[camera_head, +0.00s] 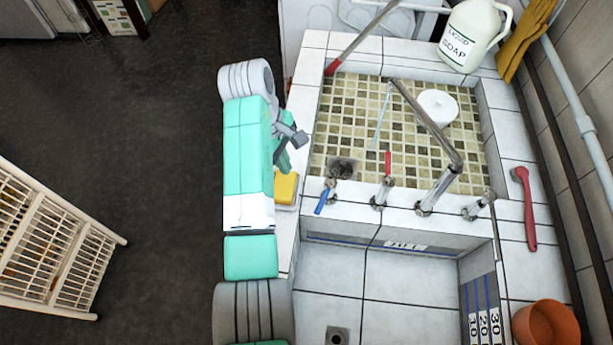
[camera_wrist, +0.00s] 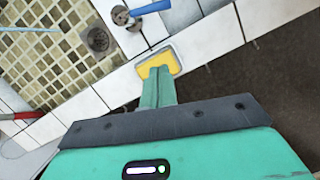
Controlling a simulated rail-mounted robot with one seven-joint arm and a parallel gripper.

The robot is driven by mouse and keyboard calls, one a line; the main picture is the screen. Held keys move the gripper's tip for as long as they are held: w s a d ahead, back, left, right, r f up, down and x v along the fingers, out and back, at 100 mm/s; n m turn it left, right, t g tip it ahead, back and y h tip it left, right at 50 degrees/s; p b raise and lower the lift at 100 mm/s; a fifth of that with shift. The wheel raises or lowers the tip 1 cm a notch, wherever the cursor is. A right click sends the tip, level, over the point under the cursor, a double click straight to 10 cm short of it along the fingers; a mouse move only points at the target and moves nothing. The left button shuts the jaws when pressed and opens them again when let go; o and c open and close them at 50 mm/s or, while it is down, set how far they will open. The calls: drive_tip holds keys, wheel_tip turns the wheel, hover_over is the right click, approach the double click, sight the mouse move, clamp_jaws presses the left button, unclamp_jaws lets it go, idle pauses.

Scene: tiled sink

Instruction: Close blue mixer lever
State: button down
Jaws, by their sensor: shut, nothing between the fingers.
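The blue mixer lever (camera_head: 323,200) sits on a chrome valve on the tiled wall between the mosaic basin and the lower white basin. In the head view it points down and slightly left.
A yellow sponge (camera_head: 286,187) lies on the left tiled ledge, close to my gripper. A red-ended rod (camera_head: 345,55) leans over the basin's back left corner.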

sight(325, 197)
drive_tip(key=x, duration=0.9)
drive_tip(key=shift+s, duration=0.35)
drive_tip(key=d, duration=0.1)
drive_tip(key=s+d+p, duration=0.1)
drive_tip(key=shift+s+d+f, duration=0.1)
drive_tip(key=shift+d, duration=0.3)
drive_tip(key=shift+s+d+p, duration=0.2)
drive_tip(key=shift+d+p, duration=0.1)
drive_tip(key=shift+d, duration=0.15)
drive_tip(key=shift+d, duration=0.15)
